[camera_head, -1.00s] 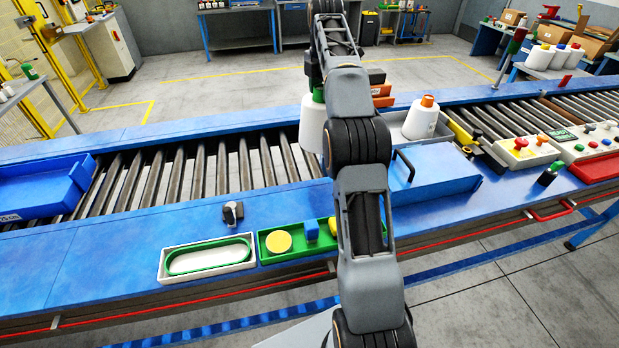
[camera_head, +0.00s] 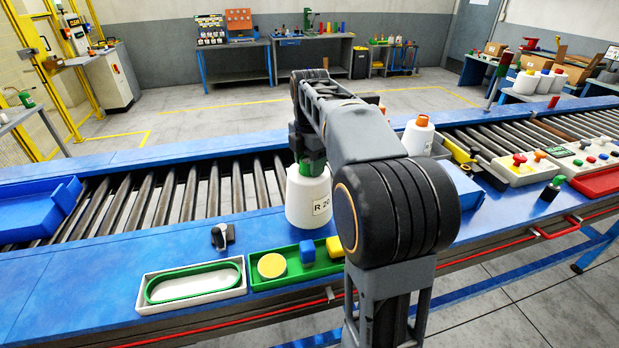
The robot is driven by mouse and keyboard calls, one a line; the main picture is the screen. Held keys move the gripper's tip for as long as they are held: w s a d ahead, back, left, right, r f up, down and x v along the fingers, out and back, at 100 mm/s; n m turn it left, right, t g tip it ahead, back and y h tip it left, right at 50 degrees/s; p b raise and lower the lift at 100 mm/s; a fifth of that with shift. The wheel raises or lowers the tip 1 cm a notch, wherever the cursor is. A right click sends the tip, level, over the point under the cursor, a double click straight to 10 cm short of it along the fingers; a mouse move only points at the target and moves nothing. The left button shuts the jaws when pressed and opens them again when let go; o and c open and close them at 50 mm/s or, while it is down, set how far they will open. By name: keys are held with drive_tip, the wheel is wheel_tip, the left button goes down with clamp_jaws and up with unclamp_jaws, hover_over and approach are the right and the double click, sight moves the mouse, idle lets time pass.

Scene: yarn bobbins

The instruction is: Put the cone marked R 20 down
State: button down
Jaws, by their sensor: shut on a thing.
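The white cone marked R 20 (camera_head: 308,200) has a green top and its label faces me. It is upright over the near blue edge of the conveyor, just behind the green tray. I cannot tell whether its base touches the surface. My gripper (camera_head: 311,162) is at the cone's green top, shut on it from above. My arm hides part of the gripper and the area to the right of the cone.
A green tray (camera_head: 262,287) with a yellow disc and blocks lies in front of the cone, beside a white tray (camera_head: 143,305). A white cone with an orange top (camera_head: 417,137) stands behind my arm. A blue bin (camera_head: 35,212) is at left. Bare rollers lie left of the cone.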

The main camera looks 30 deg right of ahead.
sight(309, 206)
drive_tip(key=shift+s+a+f, duration=0.1)
drive_tip(key=shift+s+f, duration=0.05)
drive_tip(key=shift+f, duration=0.5)
drive_tip(key=shift+s+a+f, duration=0.1)
drive_tip(key=shift+s+f, duration=0.05)
drive_tip(key=shift+f, duration=1.1)
drive_tip(key=shift+c, duration=2.3)
unclamp_jaws()
drive_tip(key=shift+f, duration=0.1)
